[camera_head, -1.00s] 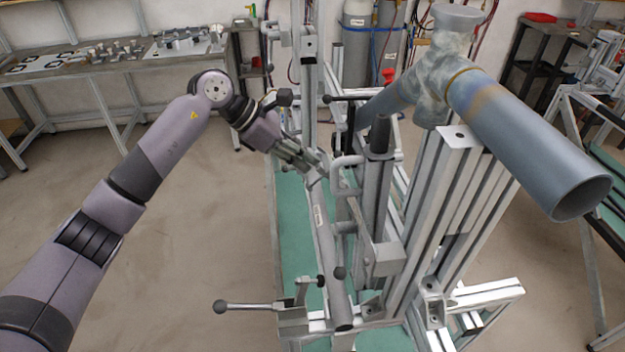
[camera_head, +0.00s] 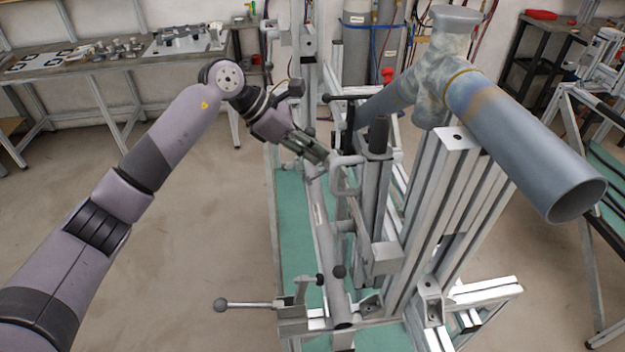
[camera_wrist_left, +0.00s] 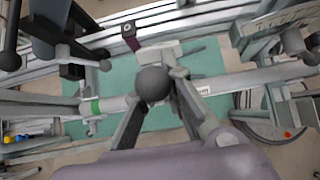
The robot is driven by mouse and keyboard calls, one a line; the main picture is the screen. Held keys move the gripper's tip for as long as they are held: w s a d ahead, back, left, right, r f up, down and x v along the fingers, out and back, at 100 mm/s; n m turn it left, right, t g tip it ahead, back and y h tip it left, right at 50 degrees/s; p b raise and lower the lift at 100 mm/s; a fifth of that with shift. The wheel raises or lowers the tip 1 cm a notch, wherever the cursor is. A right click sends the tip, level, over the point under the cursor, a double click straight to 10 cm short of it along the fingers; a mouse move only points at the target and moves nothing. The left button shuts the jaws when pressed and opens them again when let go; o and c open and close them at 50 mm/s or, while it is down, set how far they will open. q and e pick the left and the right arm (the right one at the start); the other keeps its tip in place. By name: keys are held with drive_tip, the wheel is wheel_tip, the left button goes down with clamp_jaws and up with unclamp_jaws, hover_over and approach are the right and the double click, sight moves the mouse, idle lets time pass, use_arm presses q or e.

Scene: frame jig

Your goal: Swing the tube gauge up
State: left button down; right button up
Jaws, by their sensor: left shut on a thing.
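A long grey tube with a small label, which looks like the tube gauge (camera_head: 328,240), lies low along the left side of the frame jig. It also shows in the left wrist view as a grey tube (camera_wrist_left: 240,82) crossing behind my fingers, with a green band to the left. My left gripper (camera_head: 322,156) is above the tube's far part, beside a pale loop handle (camera_head: 347,174). In the left wrist view its fingers (camera_wrist_left: 155,92) are closed around a dark ball knob (camera_wrist_left: 153,84). Whether the knob's stem joins the tube is hidden. My right gripper is not in view.
A large blue-grey pipe (camera_head: 525,135) sits on upright profiles at the right. A lever with a dark ball (camera_head: 245,305) sticks out at the front left of the jig. A workbench (camera_head: 75,65) stands at the back left. Floor left of the jig is clear.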

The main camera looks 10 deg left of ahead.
use_arm(q)
drive_tip(key=shift+r, duration=0.15)
drive_tip(key=shift+w+d+r, duration=0.15)
drive_tip(key=shift+d+r, duration=0.2)
drive_tip(key=shift+d, duration=0.15)
drive_tip(key=shift+w+d+r, duration=0.2)
drive_tip(key=shift+d+r, duration=0.05)
drive_tip(key=shift+d, duration=0.35)
drive_tip(key=shift+r, duration=0.1)
